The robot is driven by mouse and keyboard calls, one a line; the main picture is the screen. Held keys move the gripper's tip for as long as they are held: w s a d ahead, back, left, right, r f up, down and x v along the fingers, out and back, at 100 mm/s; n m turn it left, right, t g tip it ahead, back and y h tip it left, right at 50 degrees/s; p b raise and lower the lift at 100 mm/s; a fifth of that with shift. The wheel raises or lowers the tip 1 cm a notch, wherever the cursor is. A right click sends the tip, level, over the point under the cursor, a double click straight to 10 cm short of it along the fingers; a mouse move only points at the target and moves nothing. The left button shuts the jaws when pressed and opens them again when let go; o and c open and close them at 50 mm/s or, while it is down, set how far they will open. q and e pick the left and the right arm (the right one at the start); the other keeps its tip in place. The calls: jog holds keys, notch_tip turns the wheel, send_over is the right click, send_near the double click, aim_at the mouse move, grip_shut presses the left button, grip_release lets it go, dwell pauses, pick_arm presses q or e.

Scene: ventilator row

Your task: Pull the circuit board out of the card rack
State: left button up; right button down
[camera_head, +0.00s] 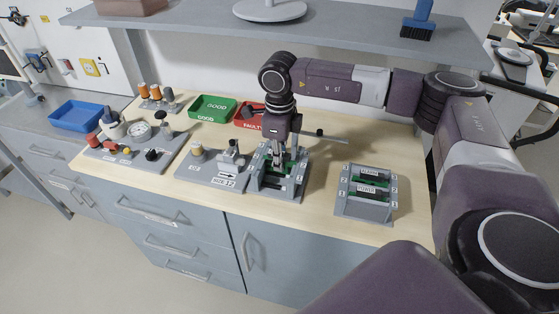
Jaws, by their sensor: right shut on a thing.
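My right gripper (283,158) points down over a grey card rack (291,192) near the middle of the workbench. It is shut on a green circuit board (271,161) that stands upright at the rack. The fingers partly hide the board, and I cannot tell how deep it sits in its slot. A second grey rack (367,213) stands to the right, with green boards, a POWER label and numbers on its sides. My left gripper is not in view.
Left of the rack is a grey fixture plate (205,172). Behind it are a green GOOD tray (212,108) and a red FAULTY tray (247,117), partly behind my arm. A gauge panel (127,148) and blue tray (77,116) are farther left. A shelf (340,28) runs above.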

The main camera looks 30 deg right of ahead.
jog(key=shift+r, duration=0.15)
jog(key=shift+r+p, duration=2.65)
jog(key=shift+r, duration=1.5)
